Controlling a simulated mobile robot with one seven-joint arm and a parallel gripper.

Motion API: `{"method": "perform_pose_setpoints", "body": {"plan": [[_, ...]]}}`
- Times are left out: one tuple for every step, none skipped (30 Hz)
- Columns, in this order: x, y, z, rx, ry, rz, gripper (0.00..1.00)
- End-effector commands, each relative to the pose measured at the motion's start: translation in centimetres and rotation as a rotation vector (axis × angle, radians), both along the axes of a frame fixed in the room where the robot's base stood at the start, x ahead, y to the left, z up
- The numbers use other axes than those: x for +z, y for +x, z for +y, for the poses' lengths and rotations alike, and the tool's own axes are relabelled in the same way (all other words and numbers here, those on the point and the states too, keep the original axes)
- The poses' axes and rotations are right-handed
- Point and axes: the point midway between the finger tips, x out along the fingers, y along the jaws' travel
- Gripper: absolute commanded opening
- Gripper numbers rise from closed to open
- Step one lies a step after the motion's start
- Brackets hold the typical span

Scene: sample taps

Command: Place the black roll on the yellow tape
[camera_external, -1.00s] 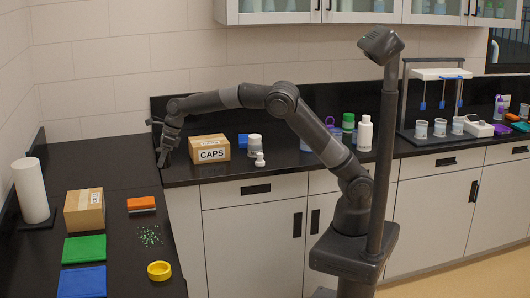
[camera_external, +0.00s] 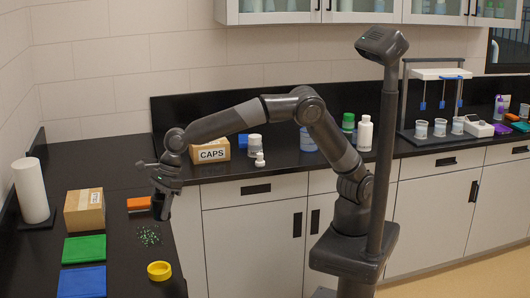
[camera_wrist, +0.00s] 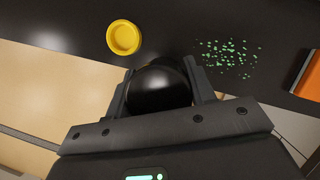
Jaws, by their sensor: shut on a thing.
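My gripper (camera_external: 161,205) is shut on the black roll. In the wrist view the black roll (camera_wrist: 158,88) sits between the two fingers of my gripper (camera_wrist: 160,82). The yellow tape (camera_external: 159,270) is a ring lying flat near the front edge of the left counter. It also shows in the wrist view (camera_wrist: 124,38), just beyond the left finger, apart from the roll. In the external view the roll is held above the counter, behind the tape, and is hard to tell from the dark fingers.
Green bits (camera_external: 149,235) lie scattered on the left counter (camera_external: 125,255) near the tape. An orange block (camera_external: 139,204) lies beside my gripper. A cardboard box (camera_external: 84,210), green mat (camera_external: 84,249), blue mat (camera_external: 82,282) and white paper roll (camera_external: 31,191) stand further left. The CAPS box (camera_external: 210,150) is behind.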

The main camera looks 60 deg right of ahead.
Motion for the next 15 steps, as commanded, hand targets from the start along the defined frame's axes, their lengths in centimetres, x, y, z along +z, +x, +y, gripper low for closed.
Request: {"method": "perform_pose_setpoints", "body": {"plan": [[-0.6, -0.6, 0.8, 0.005, -0.003, 0.001, 0.25], [-0.9, -0.8, 1.3, 0.006, -0.003, 0.000, 0.25], [-1.4, -1.2, 2.0, 0.007, -0.002, 0.000, 0.25], [-1.8, -1.4, 2.7, 0.006, -0.003, 0.000, 0.25], [-2.3, -1.8, 3.3, 0.006, -0.003, 0.000, 0.25], [-2.9, -2.2, 4.1, 0.007, -0.003, -0.001, 0.25], [-3.3, -2.5, 4.7, 0.006, -0.003, 0.000, 0.25], [-3.7, -2.8, 5.4, 0.006, -0.002, -0.001, 0.25], [-4.3, -3.2, 6.2, 0.006, -0.003, 0.000, 0.25], [-4.6, -3.5, 6.7, 0.006, -0.002, -0.001, 0.25], [-4.9, -3.7, 7.3, 0.005, -0.001, -0.001, 0.25], [-5.4, -4.1, 7.9, 0.004, -0.002, 0.000, 0.25], [-5.7, -4.3, 8.4, 0.005, -0.002, -0.002, 0.25], [-5.9, -4.5, 8.8, 0.005, -0.002, -0.002, 0.25], [-6.2, -4.6, 9.2, 0.004, -0.001, -0.001, 0.25]]}}
